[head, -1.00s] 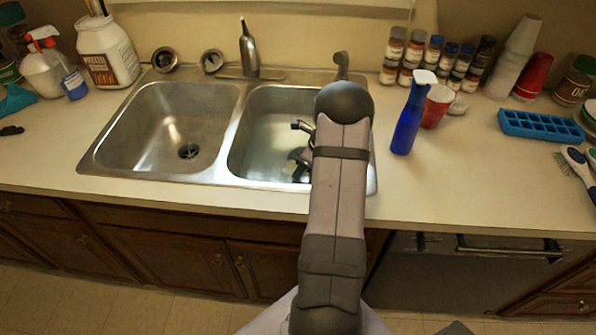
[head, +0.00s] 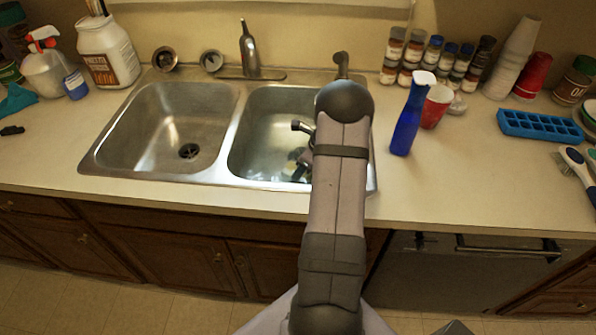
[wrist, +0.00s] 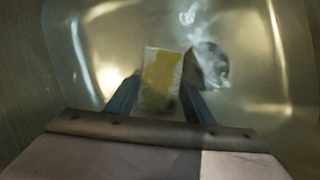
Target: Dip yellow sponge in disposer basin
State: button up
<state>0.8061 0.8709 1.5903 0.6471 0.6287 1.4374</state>
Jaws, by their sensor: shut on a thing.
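The yellow sponge (wrist: 161,72), pale at its edges, sits between the two fingers of my gripper (wrist: 162,88) in the wrist view. My gripper is shut on it, down inside the right basin (head: 255,130). In the head view my arm covers much of that basin, and only part of my gripper (head: 302,164) shows beside the arm. The basin has a glossy, watery look. How deep the sponge sits, and whether it touches the bottom, I cannot tell.
A dark round shape with bright glints (wrist: 208,66) lies just right of the sponge, blurred. The left basin (head: 160,130) is empty, with a drain. A faucet (head: 249,50) stands behind.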

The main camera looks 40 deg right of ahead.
jog(key=shift+s, duration=0.1)
dwell(0.4)
notch_tip(320, 180, up, 19)
jog(key=p, duration=1.7)
jog(key=shift+p, duration=0.3)
dwell(0.7)
